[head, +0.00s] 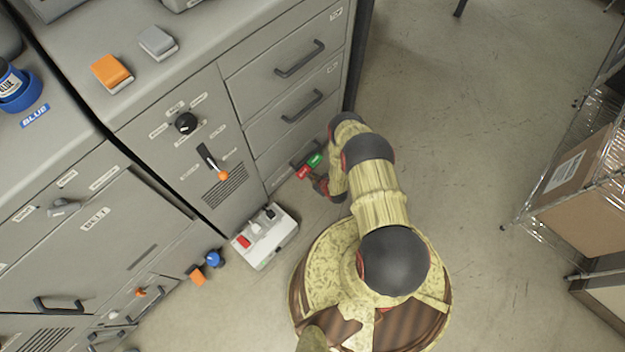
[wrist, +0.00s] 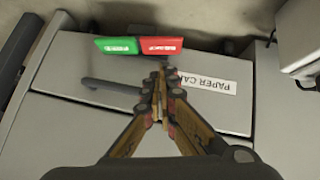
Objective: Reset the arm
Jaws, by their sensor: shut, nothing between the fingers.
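My gripper (head: 320,185) is low in front of the grey cabinet (head: 190,85) in the head view, at the end of my bent arm. In the wrist view my gripper (wrist: 160,75) has its fingers together with nothing between them. Its tips lie just below a red block (wrist: 158,44) and a green block (wrist: 117,46) that sit side by side. I cannot tell whether the tips touch them. The red block (head: 303,172) and green block (head: 315,160) also show in the head view, beside the gripper.
A drawer front (wrist: 210,105) labelled "PAPER CA…" with a dark handle (wrist: 110,87) lies under the gripper. A white switch box (head: 264,237) stands left of my base. A wire rack with a cardboard box (head: 580,190) is at right. The floor (head: 460,130) between is clear.

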